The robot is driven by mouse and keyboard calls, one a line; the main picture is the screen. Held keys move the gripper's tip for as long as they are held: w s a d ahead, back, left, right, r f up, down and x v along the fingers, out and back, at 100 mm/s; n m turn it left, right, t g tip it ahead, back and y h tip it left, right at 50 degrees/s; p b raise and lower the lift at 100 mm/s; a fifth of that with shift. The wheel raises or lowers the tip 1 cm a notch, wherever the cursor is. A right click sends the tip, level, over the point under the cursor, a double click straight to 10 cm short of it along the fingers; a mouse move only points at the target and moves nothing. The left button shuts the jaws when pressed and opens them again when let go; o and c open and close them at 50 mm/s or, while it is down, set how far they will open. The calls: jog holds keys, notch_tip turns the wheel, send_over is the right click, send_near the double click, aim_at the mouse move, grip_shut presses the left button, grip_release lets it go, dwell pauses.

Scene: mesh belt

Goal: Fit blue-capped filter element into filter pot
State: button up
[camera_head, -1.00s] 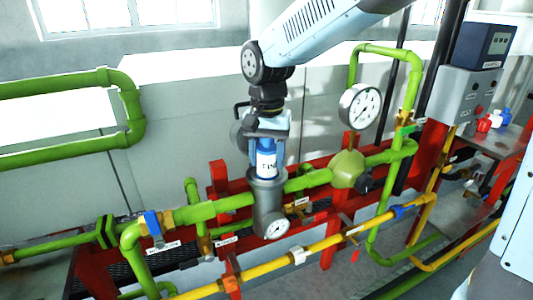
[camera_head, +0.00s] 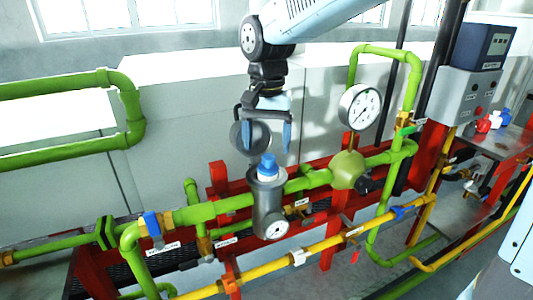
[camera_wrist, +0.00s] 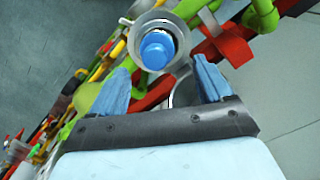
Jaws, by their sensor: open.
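The grey filter pot (camera_head: 268,205) stands upright on the green pipe line, with a small gauge on its front. The wrist view shows the open fingers (camera_wrist: 160,88) on the near side of the pot.
A large pressure gauge (camera_head: 360,107) and a green round valve body (camera_head: 348,170) stand right of the pot. A yellow pipe (camera_head: 325,245) runs in front. Red posts (camera_head: 219,178) support the pipes. A side shelf (camera_head: 497,141) holds red and blue parts.

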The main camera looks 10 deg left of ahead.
notch_tip(320, 180, up, 9)
dwell(0.3)
jog(key=shift+w+d+f, duration=0.1)
jog(key=shift+d, duration=0.05)
jog(key=s+d+f+t, duration=0.1)
jog(key=s+d+t, duration=0.25)
jog(key=d, duration=1.55)
jog(key=s+d+f+t, duration=0.1)
jog(key=s+d+f, duration=0.1)
jog(key=s+d, duration=0.2)
jog(key=s+d+f+t, duration=0.1)
jog(key=s+d+f, duration=0.2)
jog(key=d, duration=0.4)
jog(key=shift+s+d+f, duration=0.15)
jog(key=shift+s+f, duration=0.1)
jog(key=shift+s, duration=0.15)
